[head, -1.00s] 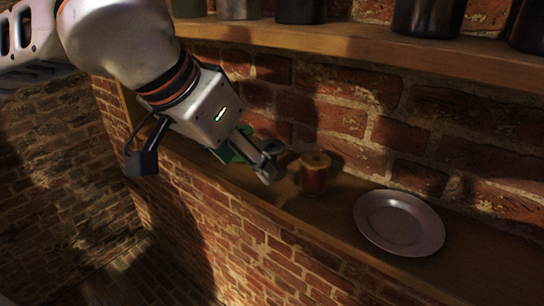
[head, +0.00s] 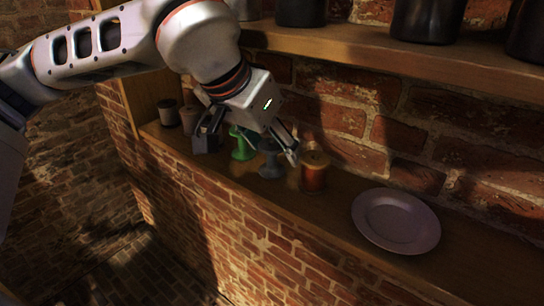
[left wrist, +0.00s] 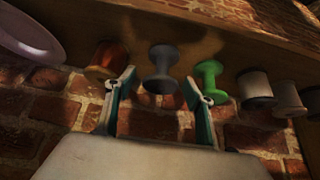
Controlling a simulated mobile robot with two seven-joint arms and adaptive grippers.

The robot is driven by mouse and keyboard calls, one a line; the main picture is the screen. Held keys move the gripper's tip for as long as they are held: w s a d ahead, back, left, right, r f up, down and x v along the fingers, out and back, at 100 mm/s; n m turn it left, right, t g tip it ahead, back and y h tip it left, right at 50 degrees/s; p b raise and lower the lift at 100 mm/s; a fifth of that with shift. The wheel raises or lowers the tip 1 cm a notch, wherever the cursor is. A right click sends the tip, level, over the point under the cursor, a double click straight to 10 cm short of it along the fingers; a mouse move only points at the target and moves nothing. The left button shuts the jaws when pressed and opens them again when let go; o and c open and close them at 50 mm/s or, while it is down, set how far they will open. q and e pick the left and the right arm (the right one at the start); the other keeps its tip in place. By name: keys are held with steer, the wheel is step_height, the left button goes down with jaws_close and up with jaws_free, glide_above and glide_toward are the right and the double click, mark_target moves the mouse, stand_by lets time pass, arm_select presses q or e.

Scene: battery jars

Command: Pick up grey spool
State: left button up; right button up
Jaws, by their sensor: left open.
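The grey spool (head: 271,163) stands upright on the shelf between a green spool (head: 242,147) and an orange-brown spool (head: 314,176). My left gripper (head: 284,145) is at the grey spool, its fingers partly covering the spool's top in the head view. In the left wrist view, which looks upside down, the grey spool (left wrist: 161,70) shows in the gap between the open, empty fingertips (left wrist: 158,88), slightly beyond them. The orange-brown spool (left wrist: 107,60) is close to one fingertip and the green spool (left wrist: 209,78) close to the other. My right gripper is not in view.
A pale plate (head: 396,221) lies on the shelf to the right. Pale and dark spools (head: 190,119) stand at the left end. A brick wall (head: 440,120) rises behind. An upper shelf (head: 400,50) with dark jars hangs above. Clear shelf lies between the orange-brown spool and plate.

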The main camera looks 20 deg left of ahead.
arm_select(q)
steer(key=c, duration=1.1)
steer(key=shift+r, duration=0.15)
